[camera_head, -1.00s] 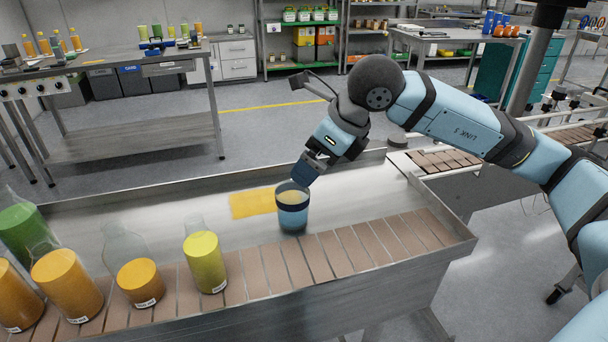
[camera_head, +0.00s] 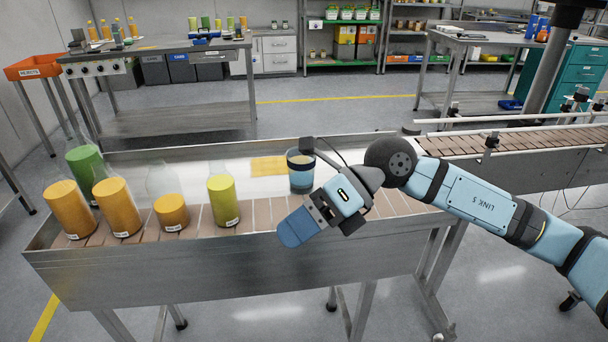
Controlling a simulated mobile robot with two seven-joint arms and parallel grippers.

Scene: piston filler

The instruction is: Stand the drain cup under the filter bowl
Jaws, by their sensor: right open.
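The drain cup (camera_head: 301,172), a clear bluish cup with a dark blue band, stands upright on the metal deck behind the slatted conveyor, just right of a yellow patch (camera_head: 269,166). My right gripper (camera_head: 297,229) is open and empty, its blue fingers pointing down and left, in front of the conveyor's near side wall. It is apart from the cup, nearer to me and lower in the picture. My right wrist covers part of the conveyor. I cannot make out a filter bowl in this view. My left gripper is not in view.
Several bottles with orange, green and yellow-green contents stand on the conveyor (camera_head: 262,212) at left, the nearest to the cup being a yellow-green one (camera_head: 222,200). A railed conveyor (camera_head: 520,140) runs off to the right.

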